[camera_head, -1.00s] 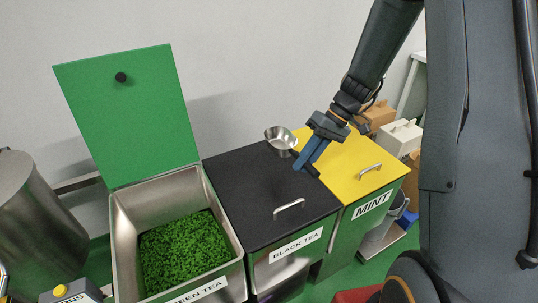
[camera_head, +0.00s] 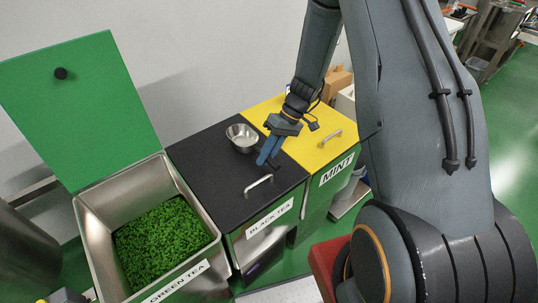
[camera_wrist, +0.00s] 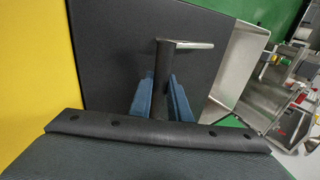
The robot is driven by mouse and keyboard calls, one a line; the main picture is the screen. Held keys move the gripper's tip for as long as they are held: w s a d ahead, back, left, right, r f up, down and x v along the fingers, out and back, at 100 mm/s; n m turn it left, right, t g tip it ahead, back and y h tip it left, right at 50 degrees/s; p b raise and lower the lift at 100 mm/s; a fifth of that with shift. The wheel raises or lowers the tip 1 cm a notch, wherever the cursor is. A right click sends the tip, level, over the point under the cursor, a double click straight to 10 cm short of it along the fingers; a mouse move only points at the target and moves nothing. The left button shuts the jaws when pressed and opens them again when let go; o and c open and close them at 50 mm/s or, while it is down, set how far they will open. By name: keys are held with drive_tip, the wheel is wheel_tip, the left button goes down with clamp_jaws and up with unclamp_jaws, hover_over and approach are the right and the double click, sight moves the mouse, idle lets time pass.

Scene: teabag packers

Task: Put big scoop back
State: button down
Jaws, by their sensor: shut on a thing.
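The big scoop (camera_head: 242,138) is a shiny metal bowl, seen over the back part of the black lid marked BLACK TEA (camera_head: 205,158). My gripper (camera_head: 266,160) is at the right of the bowl with its blue fingers shut on the scoop's dark handle. A dark end of the handle shows just past the fingers. In the wrist view a dark upright bar (camera_wrist: 163,80) stands between the two blue fingers, with the black lid behind. I cannot tell whether the bowl touches the lid.
The green tea bin (camera_head: 88,207) stands open on the left with its green lid (camera_head: 80,105) raised. The yellow mint lid (camera_head: 308,148) is shut on the right. A metal lid handle (camera_head: 258,184) sticks up near the front of the black lid. A grey wall is behind.

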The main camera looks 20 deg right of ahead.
drive_tip(key=shift+f, duration=0.3)
drive_tip(key=c, duration=1.7)
unclamp_jaws()
drive_tip(key=shift+o, duration=0.2)
drive_tip(key=shift+r, duration=0.25)
drive_tip(key=b+v, duration=0.4)
drive_tip(key=v, duration=0.7)
drive_tip(key=s+a+r+m+t+h, duration=0.1)
drive_tip(key=s+r+m+h, duration=0.1)
drive_tip(key=s, duration=0.6)
drive_tip(key=s+a+r+m+t+h, duration=0.1)
drive_tip(key=s+r+m+t+h, duration=0.1)
drive_tip(key=s+r+h, duration=0.2)
drive_tip(key=s, duration=0.3)
drive_tip(key=shift+s+a+t, duration=0.3)
drive_tip(key=shift+s+a, duration=0.1)
